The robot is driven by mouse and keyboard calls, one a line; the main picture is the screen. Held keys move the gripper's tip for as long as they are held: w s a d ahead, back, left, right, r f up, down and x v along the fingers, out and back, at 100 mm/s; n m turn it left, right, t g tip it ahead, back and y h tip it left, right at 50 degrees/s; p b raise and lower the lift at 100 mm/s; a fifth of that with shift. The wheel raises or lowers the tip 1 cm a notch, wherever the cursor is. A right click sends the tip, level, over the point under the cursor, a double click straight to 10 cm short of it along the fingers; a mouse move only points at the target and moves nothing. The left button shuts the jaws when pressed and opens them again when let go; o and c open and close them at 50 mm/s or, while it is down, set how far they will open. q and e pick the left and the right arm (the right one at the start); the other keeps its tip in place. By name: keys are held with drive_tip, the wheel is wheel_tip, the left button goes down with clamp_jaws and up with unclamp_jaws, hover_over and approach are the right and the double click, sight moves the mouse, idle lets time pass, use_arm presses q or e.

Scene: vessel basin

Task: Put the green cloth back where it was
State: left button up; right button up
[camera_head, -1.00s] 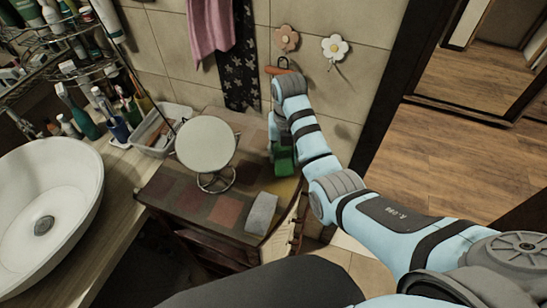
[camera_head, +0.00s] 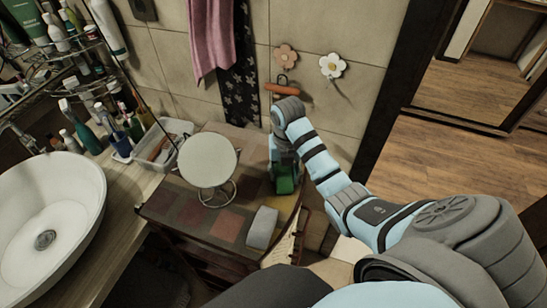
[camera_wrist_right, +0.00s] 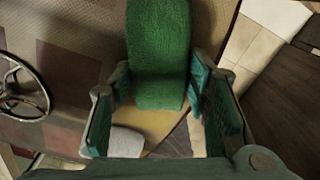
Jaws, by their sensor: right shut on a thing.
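The green cloth (camera_head: 286,184) shows as a thick folded piece at the right end of the low cabinet top (camera_head: 160,205). My right gripper (camera_head: 284,166) points down and is shut on it. In the right wrist view the green cloth (camera_wrist_right: 158,45) lies between the two fingers of my right gripper (camera_wrist_right: 160,85), with pads against both its sides. I cannot tell whether its lower end touches the cabinet top. My left gripper is not in view.
A round mirror (camera_head: 208,158) on a wire stand and a grey block (camera_head: 262,228) stand on the cabinet. A pink towel (camera_head: 210,40), a dark patterned cloth (camera_head: 241,70) and flower hooks (camera_head: 332,65) are on the wall. A white basin (camera_head: 45,230) is left.

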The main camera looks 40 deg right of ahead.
idle(0.4)
drive_tip(key=o, duration=1.1)
drive_tip(key=shift+a, duration=0.1)
